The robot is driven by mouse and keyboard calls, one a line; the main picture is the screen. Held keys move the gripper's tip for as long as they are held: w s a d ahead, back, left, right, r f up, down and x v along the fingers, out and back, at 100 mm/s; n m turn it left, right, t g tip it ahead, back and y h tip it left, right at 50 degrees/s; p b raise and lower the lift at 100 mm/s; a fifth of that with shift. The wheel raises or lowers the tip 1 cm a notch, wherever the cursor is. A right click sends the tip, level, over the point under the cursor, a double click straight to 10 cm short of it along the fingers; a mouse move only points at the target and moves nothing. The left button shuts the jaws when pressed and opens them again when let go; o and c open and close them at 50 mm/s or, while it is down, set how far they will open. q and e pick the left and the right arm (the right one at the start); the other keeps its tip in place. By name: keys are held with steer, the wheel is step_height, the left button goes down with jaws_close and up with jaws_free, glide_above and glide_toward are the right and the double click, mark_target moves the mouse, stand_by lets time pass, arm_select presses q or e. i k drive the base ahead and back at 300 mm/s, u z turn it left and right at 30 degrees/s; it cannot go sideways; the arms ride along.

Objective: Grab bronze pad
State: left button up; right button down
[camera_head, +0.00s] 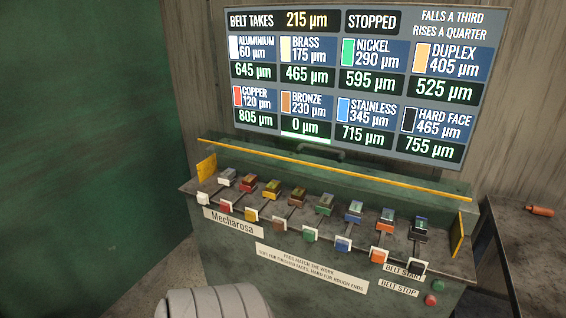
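A row of small coloured pads sits on the sloping deck of a green machine (300,276). The brown pad (297,196), matching the brown bronze swatch on the screen, is fourth from the left. It lies between the yellow pad (271,188) and the green pad (324,204). A brown-marked square tab (278,226) is at the front edge below it. The screen (340,80) reads bronze 230 µm, with 0 µm beneath and a bright green bar under that entry. Neither of my grippers shows in the head view.
Red, blue, orange and black-tagged pads share the deck. Yellow end plates (206,167) stand at its sides. Green and red buttons (434,293) are at the lower right. A dark side table (535,250) holds an orange cylinder (540,210). A green wall (90,140) is at left.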

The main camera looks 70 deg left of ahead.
mark_target(299, 193)
steer(key=u, duration=0.7)
steer(key=i, duration=0.75)
steer(key=u, duration=0.8)
steer(key=i, duration=0.35)
steer(key=z, duration=0.15)
